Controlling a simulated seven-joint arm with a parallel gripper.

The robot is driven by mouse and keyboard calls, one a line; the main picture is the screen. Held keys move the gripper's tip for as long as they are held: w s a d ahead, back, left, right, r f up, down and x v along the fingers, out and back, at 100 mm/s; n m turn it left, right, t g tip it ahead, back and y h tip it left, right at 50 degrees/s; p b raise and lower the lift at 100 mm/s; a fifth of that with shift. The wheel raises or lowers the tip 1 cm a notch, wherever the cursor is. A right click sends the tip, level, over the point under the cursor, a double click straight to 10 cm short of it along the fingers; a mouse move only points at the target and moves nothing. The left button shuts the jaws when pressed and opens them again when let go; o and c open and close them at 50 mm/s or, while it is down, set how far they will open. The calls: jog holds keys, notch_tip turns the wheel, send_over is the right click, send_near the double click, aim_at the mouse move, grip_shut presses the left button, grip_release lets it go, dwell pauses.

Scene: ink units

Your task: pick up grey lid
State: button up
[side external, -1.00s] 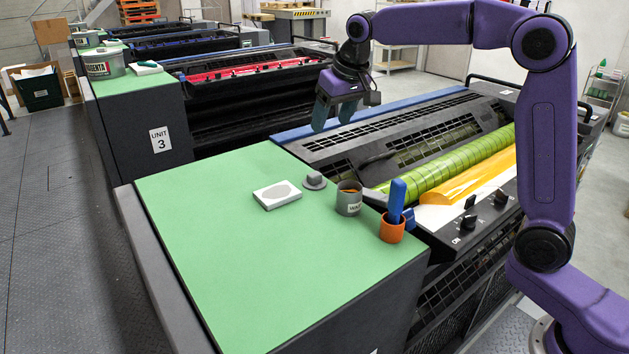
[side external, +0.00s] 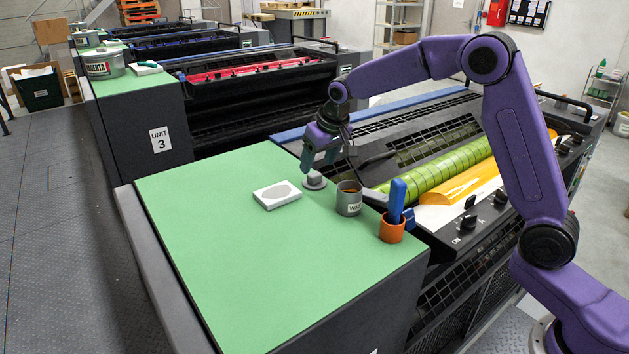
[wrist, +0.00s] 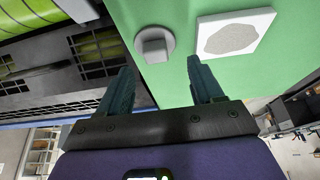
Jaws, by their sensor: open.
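The grey lid (side external: 314,180) is a small round disc with a block-shaped knob. It lies on the green top (side external: 240,240) of the near unit. It also shows in the wrist view (wrist: 155,43), beyond my fingertips and between their lines. My gripper (side external: 319,167) is open and empty, just above and behind the lid in the side view. Its two teal fingers show apart in the wrist view (wrist: 160,68), with green surface between them. I cannot tell the exact height of the fingertips over the lid.
A white block with a grey patch (side external: 278,195) lies left of the lid. A grey tin (side external: 349,199) stands close on its right, then an orange cup (side external: 392,228) holding a blue-handled tool. The press with its green roller (side external: 440,170) is at right. The front green surface is clear.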

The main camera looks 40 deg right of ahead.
aim_at(315, 174)
jog(key=x, duration=0.5)
jog(key=shift+d, duration=0.3)
jog(key=shift+c, duration=0.3)
jog(key=c, duration=1.1)
jog(key=shift+o, duration=0.2)
jog(key=shift+r, duration=0.1)
